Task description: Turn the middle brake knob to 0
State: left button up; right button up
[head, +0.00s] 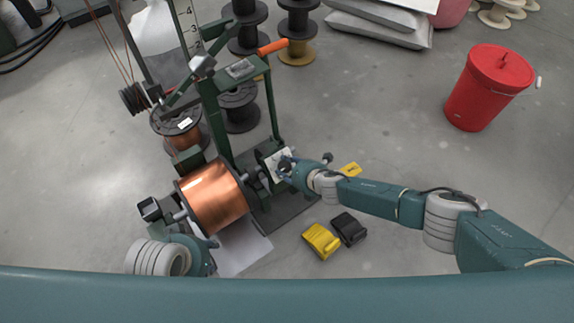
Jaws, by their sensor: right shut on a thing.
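The green winding stand (217,115) is at the left centre and holds a large copper spool (213,196). A white dial plate (276,164) shows on the stand to the right of this spool. My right gripper (287,165) reaches in from the right and is shut at this plate, on what looks like the brake knob. The knob itself is hidden by the gripper, and its setting cannot be read. My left gripper (211,251) is low at the left, just below the copper spool. Its fingers are too unclear to tell whether they are open.
A yellow pedal (321,241) and a black pedal (349,228) lie on the floor below my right arm. A second copper spool (181,137) sits behind. A red bin (487,87) stands at the upper right. The floor between bin and stand is clear.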

jog(key=n, duration=0.3)
jog(key=n+p, duration=0.1)
jog(key=shift+w+d+r+n, duration=0.15)
jog(key=shift+w+d+n, duration=0.15)
jog(key=shift+d, duration=0.05)
jog(key=n, duration=0.3)
jog(key=shift+p, duration=0.3)
pick_arm(q)
notch_tip(320, 180, down, 8)
jog(key=shift+w+d+r, duration=0.15)
jog(key=shift+r, duration=0.05)
pick_arm(e)
jog(key=shift+w+a+r+n, duration=0.1)
jog(key=shift+a+r+n, duration=0.05)
jog(key=shift+n, duration=0.95)
pick_arm(q)
jog(key=shift+f+g, duration=0.15)
jog(key=shift+g, duration=0.15)
pick_arm(e)
jog(key=shift+a, duration=0.1)
jog(key=o, duration=1.1)
jog(key=shift+o, duration=0.2)
jog(key=shift+a, duration=0.1)
